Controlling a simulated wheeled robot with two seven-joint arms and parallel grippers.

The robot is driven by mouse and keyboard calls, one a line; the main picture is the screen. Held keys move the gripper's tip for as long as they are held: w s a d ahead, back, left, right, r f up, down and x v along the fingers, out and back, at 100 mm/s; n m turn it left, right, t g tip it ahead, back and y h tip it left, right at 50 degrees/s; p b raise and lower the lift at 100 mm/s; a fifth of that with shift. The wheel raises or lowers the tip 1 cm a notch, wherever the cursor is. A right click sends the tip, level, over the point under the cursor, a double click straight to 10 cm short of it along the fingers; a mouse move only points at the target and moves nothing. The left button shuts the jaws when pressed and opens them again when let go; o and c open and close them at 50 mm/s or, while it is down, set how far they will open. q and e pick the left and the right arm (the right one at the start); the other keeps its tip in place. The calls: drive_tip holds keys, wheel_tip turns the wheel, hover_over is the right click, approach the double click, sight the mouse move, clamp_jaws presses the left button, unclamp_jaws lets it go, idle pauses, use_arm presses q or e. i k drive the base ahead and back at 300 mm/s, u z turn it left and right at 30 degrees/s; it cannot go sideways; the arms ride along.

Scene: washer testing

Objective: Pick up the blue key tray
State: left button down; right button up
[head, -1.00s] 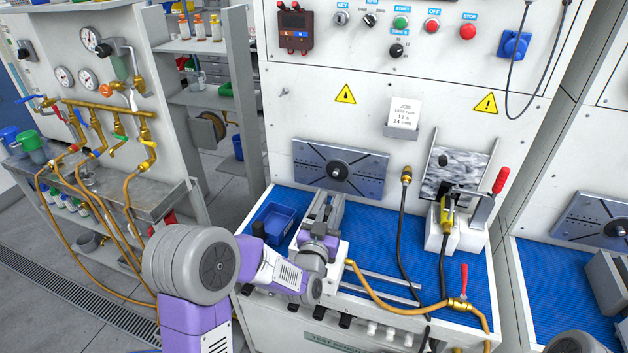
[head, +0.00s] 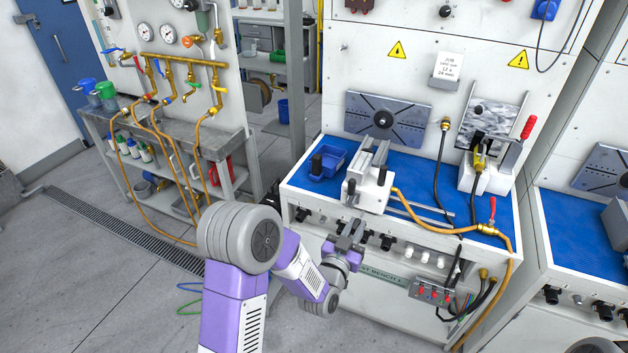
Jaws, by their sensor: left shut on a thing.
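The blue key tray (head: 333,158) is a small open box on the blue mat at the left end of the test bench. A black upright piece shows at its left side. My left gripper (head: 351,233) is in front of the bench's front panel, below and to the right of the tray and apart from it. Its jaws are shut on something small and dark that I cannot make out. My right gripper is not in view.
A white clamp fixture (head: 371,189) stands right of the tray. A brown hose (head: 440,224) runs along the bench front to a red-handled valve (head: 491,210). Knobs line the front panel.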

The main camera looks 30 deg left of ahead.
sight(327, 161)
drive_tip(key=z, duration=0.1)
drive_tip(key=k, duration=0.4)
drive_tip(key=u, duration=1.6)
drive_tip(key=i, duration=1.95)
drive_tip(key=z, duration=0.65)
